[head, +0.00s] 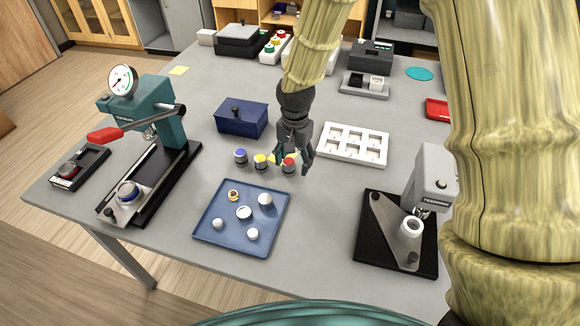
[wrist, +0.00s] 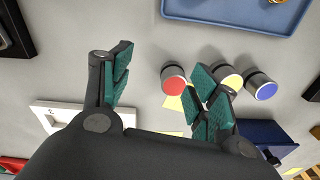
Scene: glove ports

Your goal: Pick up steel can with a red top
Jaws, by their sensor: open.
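The steel can with a red top (head: 289,162) stands on the grey table, at the right end of a short row of cans. In the wrist view the red-topped can (wrist: 174,82) shows between my two fingers, closer to the right finger. My gripper (head: 293,165) is open and empty, just above and around the red-topped can in the head view; I cannot tell if a finger touches it. A yellow-topped can (head: 261,161) and a blue-topped can (head: 241,156) stand to its left. In the wrist view my right finger partly covers the yellow-topped can (wrist: 230,78).
A blue tray (head: 210,235) with several small parts lies in front. A blue box (head: 240,117) stands behind left, a white grid rack (head: 325,142) to the right. A teal press (head: 150,120) is far left, a grey press (head: 432,180) right. Yellow paper (wrist: 172,103) lies near the cans.

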